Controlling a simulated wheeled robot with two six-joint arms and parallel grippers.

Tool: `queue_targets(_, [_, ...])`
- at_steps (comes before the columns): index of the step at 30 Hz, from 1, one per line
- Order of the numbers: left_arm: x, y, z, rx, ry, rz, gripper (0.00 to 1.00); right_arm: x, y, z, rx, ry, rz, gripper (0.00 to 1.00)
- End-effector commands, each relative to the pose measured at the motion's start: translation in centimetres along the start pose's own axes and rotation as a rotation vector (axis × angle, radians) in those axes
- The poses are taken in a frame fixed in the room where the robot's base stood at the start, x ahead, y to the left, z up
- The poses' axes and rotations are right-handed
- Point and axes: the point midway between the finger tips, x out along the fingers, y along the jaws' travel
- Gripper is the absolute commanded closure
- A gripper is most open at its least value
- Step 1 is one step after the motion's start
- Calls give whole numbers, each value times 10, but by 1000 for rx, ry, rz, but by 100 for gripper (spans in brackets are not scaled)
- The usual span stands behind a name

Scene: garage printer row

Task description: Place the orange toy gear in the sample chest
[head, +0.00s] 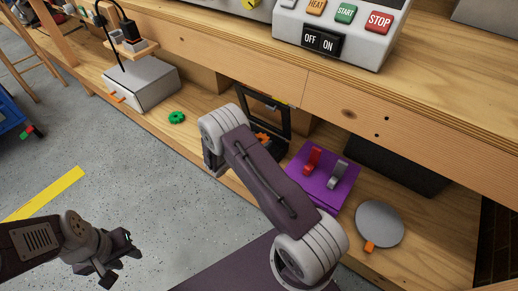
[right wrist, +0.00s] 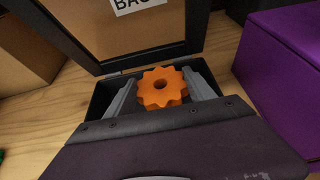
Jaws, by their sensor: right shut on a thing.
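The orange toy gear (right wrist: 162,88) is between the fingertips of my right gripper (right wrist: 161,80), which is shut on it. Part of it also shows in the head view (head: 262,138), behind my right arm. The gear is over the opening of a black chest (right wrist: 97,98) whose framed lid (right wrist: 125,66) stands raised behind it; whether it touches the inside cannot be told. The lid's label is cut off. In the head view the lid (head: 286,124) shows on the low shelf. My left gripper (head: 118,262) is open and empty above the floor.
A purple box (head: 325,198) with red and grey levers stands right of the chest. A green gear (head: 177,117) and a grey box with orange handle (head: 148,90) are to the left. A grey disc (head: 380,224) lies at right. The worktop (head: 240,40) overhangs the shelf.

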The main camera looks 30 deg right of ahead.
Motion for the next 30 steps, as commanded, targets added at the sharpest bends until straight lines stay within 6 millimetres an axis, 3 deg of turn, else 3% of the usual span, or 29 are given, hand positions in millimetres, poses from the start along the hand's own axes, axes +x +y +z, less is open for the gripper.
queue_targets(5, [34,-1,4,0,0,0,64,15,0,-37,-1,0,0,78])
queue_targets(27, [37,-1,4,0,0,0,64,18,0,-44,1,-1,0,78])
queue_targets(28, [37,-1,4,0,0,0,64,18,0,-44,1,0,0,32])
queue_targets(30, [37,-1,4,0,0,0,64,18,0,-44,1,0,0,16])
